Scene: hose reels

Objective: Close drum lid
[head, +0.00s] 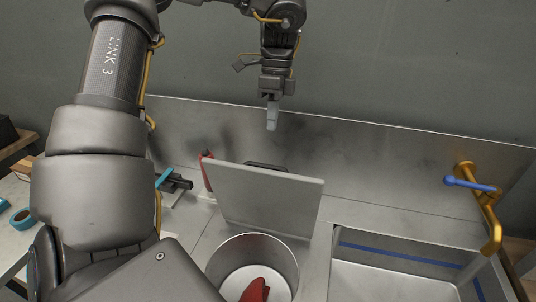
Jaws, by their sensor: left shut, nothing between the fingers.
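The drum (253,246) is an open, round metal opening in the counter at the lower middle, with something red (256,291) inside it. Its grey square lid (262,197) stands raised behind the opening, leaning slightly back. A dark handle shows behind the lid's top edge. My left gripper (271,126) points down, shut and empty, above and behind the lid's top edge, apart from it in the picture. My right gripper is not in view.
A metal sink basin (400,275) is at the lower right, with a brass tap (489,215) and blue lever (470,185). A metal backsplash (380,155) runs behind. A red object (207,171) stands left of the lid. Blue tape (22,219) lies far left.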

